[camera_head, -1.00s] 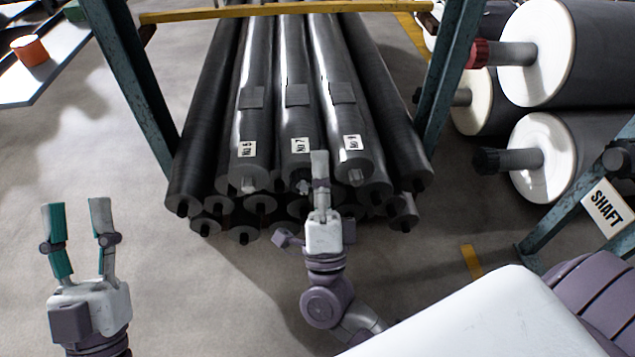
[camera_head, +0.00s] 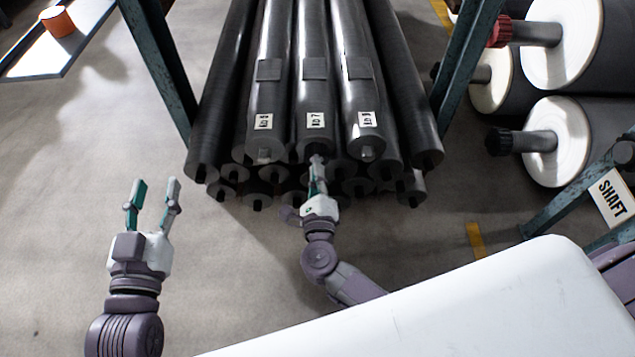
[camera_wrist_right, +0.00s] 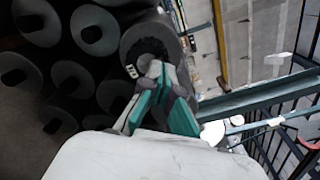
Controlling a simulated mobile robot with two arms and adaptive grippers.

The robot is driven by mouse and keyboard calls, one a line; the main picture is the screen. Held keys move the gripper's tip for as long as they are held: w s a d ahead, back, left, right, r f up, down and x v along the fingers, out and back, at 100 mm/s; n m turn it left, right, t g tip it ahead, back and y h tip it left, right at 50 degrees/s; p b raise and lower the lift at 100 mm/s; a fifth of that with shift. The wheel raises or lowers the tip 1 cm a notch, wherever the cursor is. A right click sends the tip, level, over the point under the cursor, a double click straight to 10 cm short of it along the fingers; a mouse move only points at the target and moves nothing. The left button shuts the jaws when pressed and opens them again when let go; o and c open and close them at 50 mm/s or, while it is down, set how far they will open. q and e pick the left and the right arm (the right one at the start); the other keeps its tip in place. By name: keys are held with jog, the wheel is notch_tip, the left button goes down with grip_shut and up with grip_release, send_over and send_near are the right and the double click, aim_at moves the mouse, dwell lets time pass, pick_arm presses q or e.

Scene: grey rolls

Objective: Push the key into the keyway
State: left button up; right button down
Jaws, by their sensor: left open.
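My right gripper (camera_head: 316,162) is at the front end of the middle top roll (camera_head: 314,95), labelled No 7. In the right wrist view my right gripper (camera_wrist_right: 155,70) has its green-padded fingers converging to a shut tip, in front of a roll end with a dark round hub (camera_wrist_right: 147,50). I cannot make out the key or the keyway; the fingertips cover part of the hub, and whether they touch it is unclear. My left gripper (camera_head: 153,192) is open and empty, fingers pointing up, over the floor to the left, apart from the rolls.
Several dark rolls are stacked between teal rack posts (camera_head: 160,65). Large white-ended rolls (camera_head: 560,140) lie at the right, near a SHAFT sign (camera_head: 611,197). The floor at left is clear.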

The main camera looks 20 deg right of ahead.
pick_arm(q)
jog(key=shift+r, duration=0.3)
pick_arm(e)
jog(key=shift+w+d, duration=0.1)
jog(key=shift+w, duration=0.35)
jog(key=shift+w, duration=0.2)
pick_arm(q)
jog(key=f, duration=0.1)
jog(key=f+g, duration=0.1)
jog(key=f, duration=0.1)
jog(key=shift+s+a+f+g+y+p, duration=0.2)
jog(key=shift+a+f+g+y+p, duration=0.05)
jog(key=shift+g+y+p, duration=0.15)
pick_arm(e)
jog(key=v, duration=0.6)
jog(key=shift+d+r, duration=0.1)
